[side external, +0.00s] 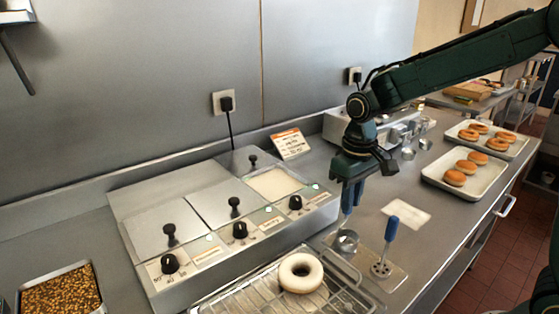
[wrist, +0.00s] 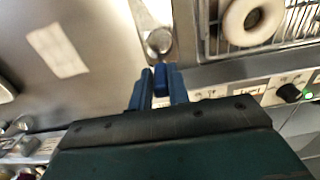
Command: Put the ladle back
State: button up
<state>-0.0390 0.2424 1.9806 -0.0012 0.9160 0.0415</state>
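The ladle has a blue handle (side external: 347,199) and a round metal cup (side external: 347,241). My gripper (side external: 349,186) points down and is shut on the handle. I cannot tell whether the cup touches anything. In the wrist view, the blue handle (wrist: 160,78) shows between my fingers, and the cup (wrist: 160,42) is just beyond them. A second blue-handled tool (side external: 391,229) with a perforated disc stands upright on the plate.
A white-glazed donut (side external: 300,273) lies on the wire rack (side external: 246,296) at left of the ladle. Behind is a metal warmer (side external: 213,250) with knobs, lids and one open white well (side external: 275,183). Trays of donuts (side external: 487,180) stand at right. A pale card (side external: 407,214) lies on the bare counter.

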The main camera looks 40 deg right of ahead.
jog(key=o, duration=0.4)
jog(key=shift+c, duration=0.2)
jog(key=shift+r, duration=0.15)
notch_tip(320, 180, up, 12)
dwell(0.4)
dwell(0.5)
jog(key=s+d+f+t, duration=0.1)
jog(key=s+t, duration=0.4)
jog(key=s, duration=1.5)
jog(key=shift+s+d+f+t, duration=0.25)
jog(key=shift+f+t, duration=0.05)
jog(key=shift+f, duration=0.25)
